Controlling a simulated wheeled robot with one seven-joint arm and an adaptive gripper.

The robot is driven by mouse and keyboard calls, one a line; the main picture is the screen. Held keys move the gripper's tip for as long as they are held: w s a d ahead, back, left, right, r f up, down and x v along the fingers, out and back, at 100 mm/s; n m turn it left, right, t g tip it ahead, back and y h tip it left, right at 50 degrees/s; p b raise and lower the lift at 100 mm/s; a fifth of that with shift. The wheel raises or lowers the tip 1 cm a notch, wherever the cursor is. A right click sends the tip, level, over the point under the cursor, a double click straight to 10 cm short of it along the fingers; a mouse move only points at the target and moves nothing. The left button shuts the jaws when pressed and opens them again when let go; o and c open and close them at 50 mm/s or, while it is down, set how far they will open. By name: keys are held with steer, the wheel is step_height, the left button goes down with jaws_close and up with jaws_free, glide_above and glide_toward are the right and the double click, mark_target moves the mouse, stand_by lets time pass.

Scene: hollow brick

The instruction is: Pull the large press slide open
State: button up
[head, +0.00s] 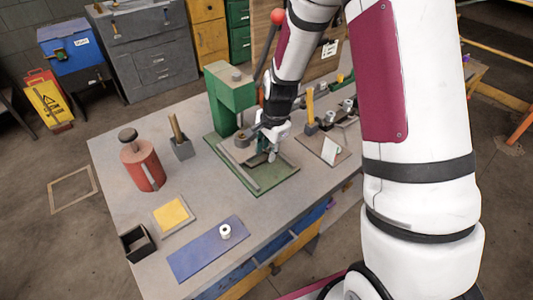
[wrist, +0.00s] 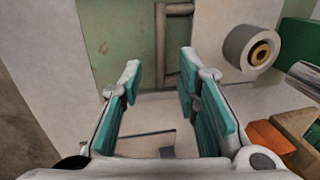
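The large green press (head: 228,98) stands on the grey workbench, with a flat green base plate (head: 284,183) in front of it. A grey rail (head: 238,166) runs along the plate's left part. My gripper (head: 268,152) is low over the plate, right of the rail. In the wrist view, my gripper (wrist: 158,75) is open, its two teal-padded fingers apart with nothing held. Beyond the fingertips is a green surface (wrist: 122,40) with a grey-brown bar (wrist: 161,45). I cannot tell which part is the slide, or whether the fingers touch anything.
A red cylinder (head: 144,170), a grey block with an upright handle (head: 181,146), a yellow pad (head: 173,214), a black box (head: 137,243) and a blue mat (head: 195,255) lie left and in front. A grey roll (wrist: 250,46) is right of the fingers. More tools crowd the bench's right.

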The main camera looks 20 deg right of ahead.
steer(key=shift+w+f, duration=0.25)
steer(key=shift+f, duration=0.95)
steer(key=shift+c, duration=0.6)
jaws_close()
